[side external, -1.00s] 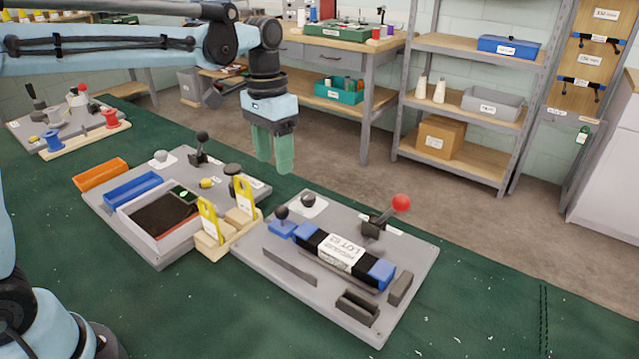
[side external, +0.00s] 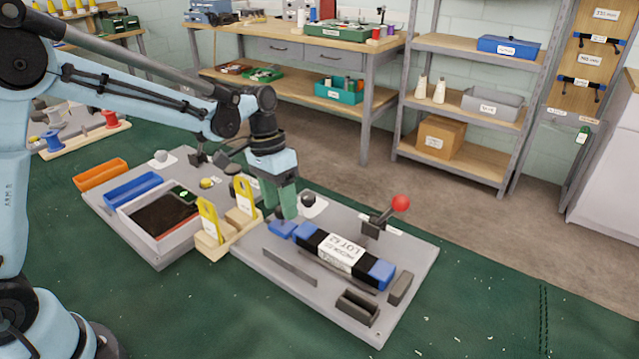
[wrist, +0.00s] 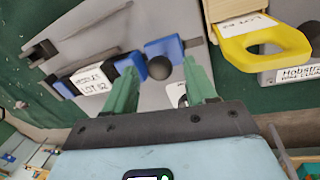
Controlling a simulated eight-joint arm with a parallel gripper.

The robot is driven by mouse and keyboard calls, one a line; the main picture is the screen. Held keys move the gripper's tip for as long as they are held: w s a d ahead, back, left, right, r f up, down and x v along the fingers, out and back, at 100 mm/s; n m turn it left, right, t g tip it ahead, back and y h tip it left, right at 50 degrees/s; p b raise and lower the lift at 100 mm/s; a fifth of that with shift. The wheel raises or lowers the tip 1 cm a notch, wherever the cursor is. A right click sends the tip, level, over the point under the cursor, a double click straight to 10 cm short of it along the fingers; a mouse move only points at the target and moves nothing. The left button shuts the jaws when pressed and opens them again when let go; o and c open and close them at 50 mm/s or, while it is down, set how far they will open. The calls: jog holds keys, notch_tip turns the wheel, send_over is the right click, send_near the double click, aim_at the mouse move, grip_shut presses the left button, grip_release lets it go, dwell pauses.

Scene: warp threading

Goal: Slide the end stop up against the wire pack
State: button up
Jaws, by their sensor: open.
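The wire pack (side external: 340,255) lies on a grey plate, a black bundle with a white LOT 62 label and blue ends; it also shows in the wrist view (wrist: 92,80). The end stop (side external: 281,229) is a blue block at the pack's left end, with what looks like a narrow gap between them. In the wrist view the end stop (wrist: 168,45) carries a black ball knob (wrist: 160,67). My gripper (side external: 288,214) is open, its green fingers down at the end stop. In the wrist view the knob appears between the fingers of my gripper (wrist: 162,62); contact cannot be told.
A red-balled lever (side external: 400,203) stands behind the pack. A thin grey rail (side external: 290,267) lies in front, and dark blocks (side external: 358,307) sit at the right. Yellow-handled tools in a wooden holder (side external: 226,228) stand close left of the plate, beside a grey tray station (side external: 155,260).

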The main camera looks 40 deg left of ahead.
jog(key=shift+d+f, duration=0.1)
jog(key=shift+f, duration=0.45)
grip_shut()
